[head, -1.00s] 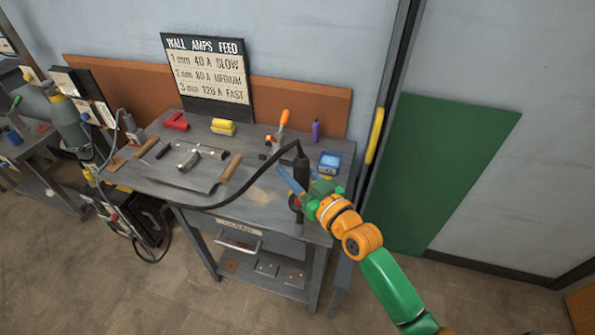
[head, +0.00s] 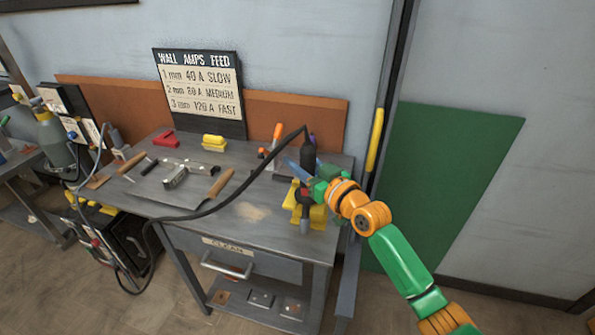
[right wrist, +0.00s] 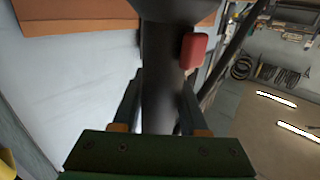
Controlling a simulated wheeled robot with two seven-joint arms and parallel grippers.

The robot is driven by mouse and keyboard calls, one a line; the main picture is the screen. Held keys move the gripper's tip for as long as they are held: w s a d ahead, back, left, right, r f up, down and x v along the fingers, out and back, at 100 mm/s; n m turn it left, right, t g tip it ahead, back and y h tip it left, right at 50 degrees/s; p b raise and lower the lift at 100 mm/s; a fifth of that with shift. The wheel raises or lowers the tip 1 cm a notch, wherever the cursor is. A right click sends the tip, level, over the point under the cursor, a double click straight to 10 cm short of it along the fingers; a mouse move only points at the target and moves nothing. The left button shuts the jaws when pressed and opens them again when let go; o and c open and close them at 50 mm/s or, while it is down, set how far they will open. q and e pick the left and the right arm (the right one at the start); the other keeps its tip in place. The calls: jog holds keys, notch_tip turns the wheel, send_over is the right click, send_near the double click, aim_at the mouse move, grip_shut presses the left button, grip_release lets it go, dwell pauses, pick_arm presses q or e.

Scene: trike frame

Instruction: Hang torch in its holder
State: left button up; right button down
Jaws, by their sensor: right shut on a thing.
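The torch (head: 308,152) is a black, roughly upright tool with a black cable leaving its top, and it stands over the right end of the workbench in the head view. My right gripper (head: 310,177) is shut on it. In the right wrist view the torch's dark round body (right wrist: 160,95) passes between the two fingers (right wrist: 160,118), with its red trigger (right wrist: 194,50) beyond them. A yellow piece (head: 318,215) shows beside the torch's lower part; I cannot tell if it is the holder or if it touches the torch. My left gripper is out of view.
The grey workbench (head: 255,190) carries a brown-handled tool (head: 221,182), a yellow block (head: 214,142), a red block (head: 166,139) and an orange-handled tool (head: 277,133). The cable (head: 215,210) loops over its front edge. A sign (head: 201,92) stands at the back.

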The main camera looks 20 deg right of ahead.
aim_at(312, 174)
jog(key=shift+f+b, duration=0.35)
dwell(0.6)
jog(key=shift+c, duration=1.8)
grip_release()
jog(key=shift+s, duration=0.1)
jog(key=shift+s+f, duration=0.1)
jog(key=v, duration=0.7)
